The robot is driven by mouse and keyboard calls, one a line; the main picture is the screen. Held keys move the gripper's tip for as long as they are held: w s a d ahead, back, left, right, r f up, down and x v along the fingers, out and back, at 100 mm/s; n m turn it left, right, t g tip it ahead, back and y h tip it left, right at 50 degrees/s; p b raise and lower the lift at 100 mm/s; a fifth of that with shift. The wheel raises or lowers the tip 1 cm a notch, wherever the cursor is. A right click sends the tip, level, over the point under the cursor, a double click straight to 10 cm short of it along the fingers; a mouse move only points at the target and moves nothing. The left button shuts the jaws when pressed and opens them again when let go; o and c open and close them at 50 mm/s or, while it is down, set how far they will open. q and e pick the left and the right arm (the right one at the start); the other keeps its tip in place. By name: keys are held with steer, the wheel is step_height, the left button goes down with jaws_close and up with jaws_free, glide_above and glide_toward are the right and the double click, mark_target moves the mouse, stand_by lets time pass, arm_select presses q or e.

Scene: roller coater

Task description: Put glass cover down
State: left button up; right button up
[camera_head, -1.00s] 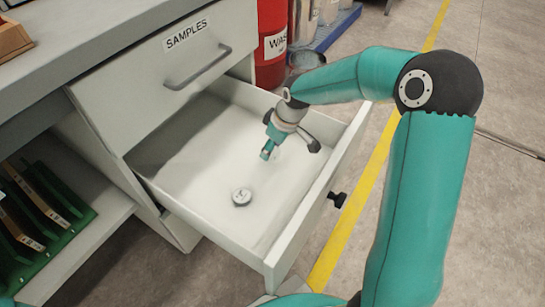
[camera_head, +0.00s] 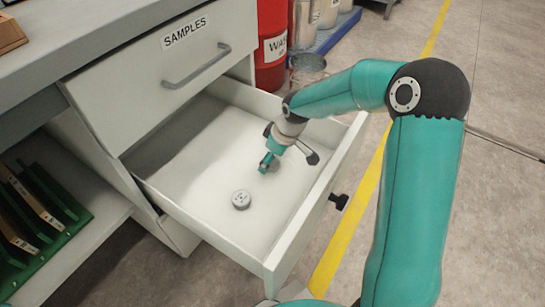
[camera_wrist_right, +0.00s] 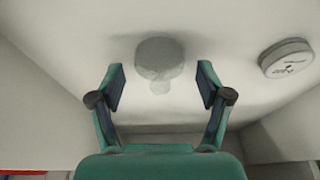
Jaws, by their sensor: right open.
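A pale translucent round piece with a small knob, which looks like the glass cover (camera_wrist_right: 159,58), rests on the drawer floor in the right wrist view. My right gripper (camera_wrist_right: 162,85) is open, its fingers spread on either side of the knob. I see no contact between fingers and cover. In the head view my right gripper (camera_head: 268,161) reaches down inside the open drawer; I cannot make out the cover there. A small round grey-white disc with a printed top (camera_head: 241,200) lies apart in the drawer; it also shows in the right wrist view (camera_wrist_right: 287,58). My left gripper is not in view.
The open drawer (camera_head: 303,225) has low white walls around the gripper. A closed drawer labelled SAMPLES (camera_head: 150,80) is above it. A green rack (camera_head: 55,215) stands on the left shelf. A red drum (camera_head: 271,45) stands behind. The drawer floor is mostly clear.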

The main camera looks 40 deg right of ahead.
steer(key=p+v, duration=0.4)
steer(key=v, duration=0.8)
steer(key=shift+r+p, duration=0.15)
steer(key=shift+p, duration=0.15)
